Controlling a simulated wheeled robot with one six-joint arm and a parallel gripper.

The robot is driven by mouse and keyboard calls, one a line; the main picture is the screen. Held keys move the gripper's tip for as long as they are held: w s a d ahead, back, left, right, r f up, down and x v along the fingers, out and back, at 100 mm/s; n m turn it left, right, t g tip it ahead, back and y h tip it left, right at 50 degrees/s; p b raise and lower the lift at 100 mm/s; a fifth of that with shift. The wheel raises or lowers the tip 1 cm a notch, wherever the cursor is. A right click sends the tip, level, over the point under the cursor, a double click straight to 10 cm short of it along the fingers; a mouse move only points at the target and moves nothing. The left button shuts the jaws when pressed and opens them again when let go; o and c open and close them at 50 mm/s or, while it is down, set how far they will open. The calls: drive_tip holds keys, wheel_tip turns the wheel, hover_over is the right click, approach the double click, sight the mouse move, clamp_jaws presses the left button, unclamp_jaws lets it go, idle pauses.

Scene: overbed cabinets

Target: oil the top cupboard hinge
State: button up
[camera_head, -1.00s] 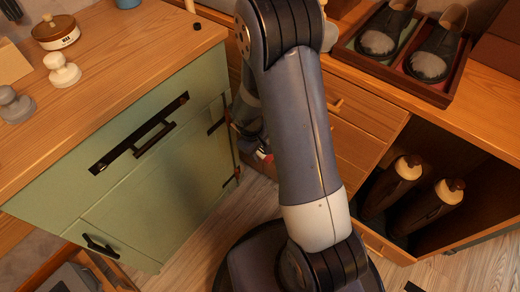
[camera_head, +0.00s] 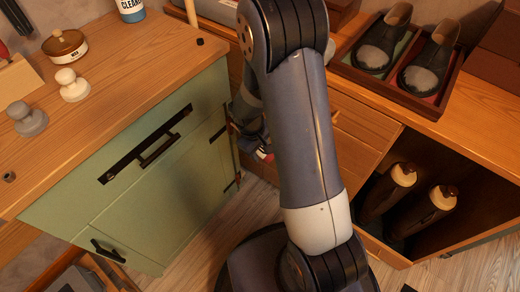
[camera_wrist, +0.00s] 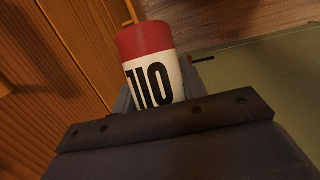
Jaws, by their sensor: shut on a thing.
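My gripper (camera_head: 257,148) is partly hidden behind my arm in the head view, near the right edge of the green cupboard (camera_head: 165,220). In the wrist view it is shut on a white oil bottle (camera_wrist: 158,82) with a red top and a thin orange spout pointing away from me. A small red part of the bottle (camera_head: 266,156) shows in the head view. The cupboard's top hinge (camera_head: 218,134) is a dark strip at its right edge, just left of my gripper. A lower hinge (camera_head: 232,185) sits below it. I cannot tell whether the spout touches anything.
A dark handle (camera_head: 155,150) sticks out from the cupboard front. At right are wooden drawers (camera_head: 360,125), a shoe tray (camera_head: 440,98) and an open compartment with two bottles. Floor shows between.

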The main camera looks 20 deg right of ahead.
drive_tip(key=shift+r, duration=0.2)
drive_tip(key=shift+f+b, duration=0.35)
drive_tip(key=shift+f, duration=0.15)
drive_tip(key=shift+f, duration=0.1)
drive_tip(key=shift+f+b, duration=0.6)
drive_tip(key=shift+r+p, duration=0.85)
drive_tip(key=shift+r, duration=0.2)
drive_tip(key=shift+r, duration=0.1)
drive_tip(key=shift+f+b, duration=0.75)
drive_tip(key=shift+f, duration=0.15)
drive_tip(key=shift+f, duration=0.15)
